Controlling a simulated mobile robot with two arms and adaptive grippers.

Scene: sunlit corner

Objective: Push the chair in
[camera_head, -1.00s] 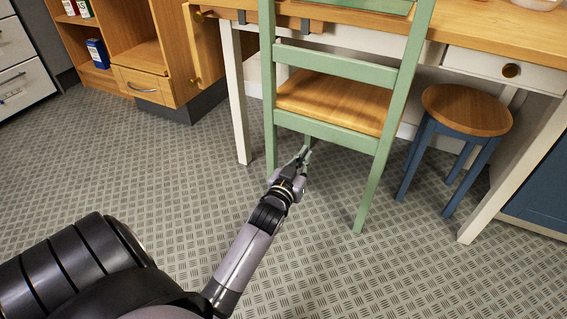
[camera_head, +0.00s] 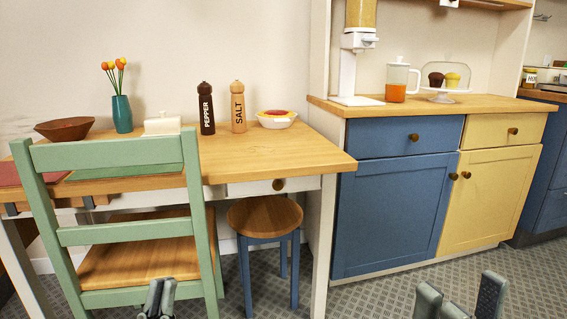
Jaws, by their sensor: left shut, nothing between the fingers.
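The green chair (camera_head: 125,152) with a wooden seat stands at the left with its back to me. Its seat reaches under the front edge of the wooden table (camera_head: 300,152), and its back stands in front of that edge. My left gripper (camera_head: 158,290) is shut and empty at the bottom of the view, in front of the chair's lower rear rail and between its rear uprights. I cannot tell whether it touches the chair. My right gripper (camera_head: 460,292) is open and empty at the bottom right, in front of the cabinets. The chair's lower legs are cut off.
A round stool (camera_head: 265,215) with blue legs stands right of the chair, partly under the table. A bowl (camera_head: 64,129), vase (camera_head: 122,115), pepper mill (camera_head: 206,108) and salt mill (camera_head: 239,106) stand on the table. Blue and yellow cabinets (camera_head: 395,215) stand at right. Floor before them looks clear.

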